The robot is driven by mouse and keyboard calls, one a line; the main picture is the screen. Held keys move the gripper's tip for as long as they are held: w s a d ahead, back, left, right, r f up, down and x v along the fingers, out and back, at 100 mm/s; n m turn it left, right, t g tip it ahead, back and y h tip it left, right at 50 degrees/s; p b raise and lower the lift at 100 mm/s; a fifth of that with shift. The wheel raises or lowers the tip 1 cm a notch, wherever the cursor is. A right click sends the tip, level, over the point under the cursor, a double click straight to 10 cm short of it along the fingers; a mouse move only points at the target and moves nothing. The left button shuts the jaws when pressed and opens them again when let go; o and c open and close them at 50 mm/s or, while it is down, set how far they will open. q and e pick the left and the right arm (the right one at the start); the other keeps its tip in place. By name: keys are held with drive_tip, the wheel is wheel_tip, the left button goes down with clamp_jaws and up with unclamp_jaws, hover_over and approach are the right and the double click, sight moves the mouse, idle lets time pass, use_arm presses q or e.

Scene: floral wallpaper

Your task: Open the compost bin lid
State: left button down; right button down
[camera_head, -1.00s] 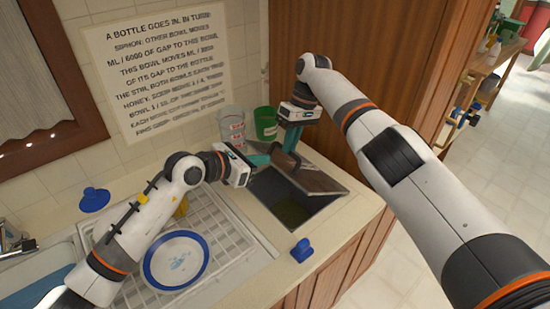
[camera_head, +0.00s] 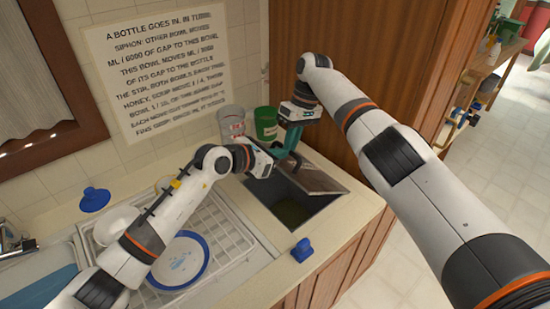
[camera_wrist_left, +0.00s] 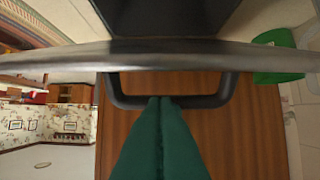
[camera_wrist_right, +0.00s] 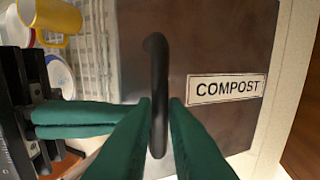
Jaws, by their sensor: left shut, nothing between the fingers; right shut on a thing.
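The compost lid (camera_head: 322,180) is tilted up at an angle over the dark square opening (camera_head: 290,205) in the counter. Its brown face and COMPOST label (camera_wrist_right: 226,88) show in the right wrist view. My right gripper (camera_head: 291,152) is shut on the lid's black handle (camera_wrist_right: 157,95). My left gripper (camera_head: 283,157) is shut and empty, close beside the handle. In the left wrist view its closed green fingertips (camera_wrist_left: 160,100) point at the handle (camera_wrist_left: 170,102), with the lid edge-on (camera_wrist_left: 200,58). I cannot tell whether they touch it.
A green cup (camera_head: 266,124) and a clear container (camera_head: 232,124) stand behind the opening by the wall. A blue object (camera_head: 302,250) lies at the counter's front edge. A dish rack (camera_head: 236,245) with a plate (camera_head: 180,262) is at left. A wooden cabinet (camera_head: 350,75) stands behind.

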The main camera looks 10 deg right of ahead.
drive_tip(key=shift+d+f, duration=0.45)
drive_tip(key=shift+f, duration=0.1)
use_arm(q)
drive_tip(key=shift+w, duration=0.1)
use_arm(e)
drive_tip(key=c, duration=1.6)
unclamp_jaws()
use_arm(q)
drive_tip(key=shift+w+d+f, duration=0.1)
drive_tip(key=shift+w+d, duration=0.1)
drive_tip(key=shift+d, duration=0.1)
use_arm(e)
drive_tip(key=shift+o, duration=0.7)
drive_tip(key=shift+w+d+f, duration=0.1)
drive_tip(key=shift+w+f, duration=0.05)
drive_tip(key=shift+w, duration=0.05)
use_arm(q)
drive_tip(key=shift+d, duration=0.1)
use_arm(e)
drive_tip(key=shift+a+r, duration=0.2)
drive_tip(key=shift+a, duration=0.15)
use_arm(q)
drive_tip(key=shift+d, duration=0.1)
